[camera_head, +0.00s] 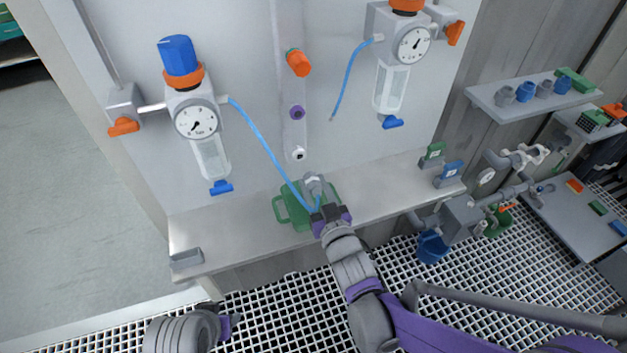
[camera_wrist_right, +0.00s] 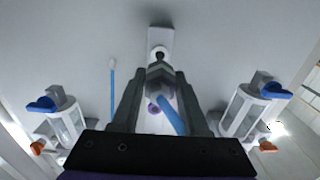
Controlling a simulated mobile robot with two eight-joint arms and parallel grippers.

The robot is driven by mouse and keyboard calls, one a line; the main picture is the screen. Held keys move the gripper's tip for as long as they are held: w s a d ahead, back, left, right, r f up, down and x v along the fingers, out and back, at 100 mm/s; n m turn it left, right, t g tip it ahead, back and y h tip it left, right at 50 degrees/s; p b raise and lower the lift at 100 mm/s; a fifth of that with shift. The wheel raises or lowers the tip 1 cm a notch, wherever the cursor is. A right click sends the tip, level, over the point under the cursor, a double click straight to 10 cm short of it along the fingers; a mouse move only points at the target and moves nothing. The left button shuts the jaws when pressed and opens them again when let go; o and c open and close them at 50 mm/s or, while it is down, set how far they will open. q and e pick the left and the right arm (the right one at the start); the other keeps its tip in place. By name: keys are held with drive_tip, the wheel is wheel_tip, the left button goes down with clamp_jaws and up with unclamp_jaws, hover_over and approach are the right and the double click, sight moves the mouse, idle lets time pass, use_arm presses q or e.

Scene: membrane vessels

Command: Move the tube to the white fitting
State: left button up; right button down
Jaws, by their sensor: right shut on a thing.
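The blue tube (camera_head: 262,142) runs from the left pressure regulator down to my right gripper (camera_head: 316,186). My right gripper is shut on its end; in the right wrist view the grey tube end (camera_wrist_right: 160,78) sits between the dark fingers (camera_wrist_right: 158,84), with blue tube (camera_wrist_right: 170,115) trailing from it. The white fitting (camera_head: 299,155) is the lowest on the wall strip, just above the gripper in the head view. It also shows in the right wrist view (camera_wrist_right: 158,53), just beyond the tube end; whether they touch is unclear. My left gripper (camera_head: 229,326) is low in the head view, its jaws unclear.
A purple fitting (camera_head: 297,112) and an orange fitting (camera_head: 298,62) sit higher on the strip. A second blue tube (camera_head: 350,78) hangs from the right regulator (camera_head: 411,45). The bench's left part is mostly clear.

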sight(318, 195)
drive_tip(key=shift+w, duration=0.15)
drive_tip(key=shift+x, duration=2.85)
drive_tip(key=shift+w+a, duration=0.2)
drive_tip(key=shift+w, duration=0.3)
idle(0.4)
drive_tip(key=shift+c, duration=1.7)
unclamp_jaws()
drive_tip(key=v, duration=1.1)
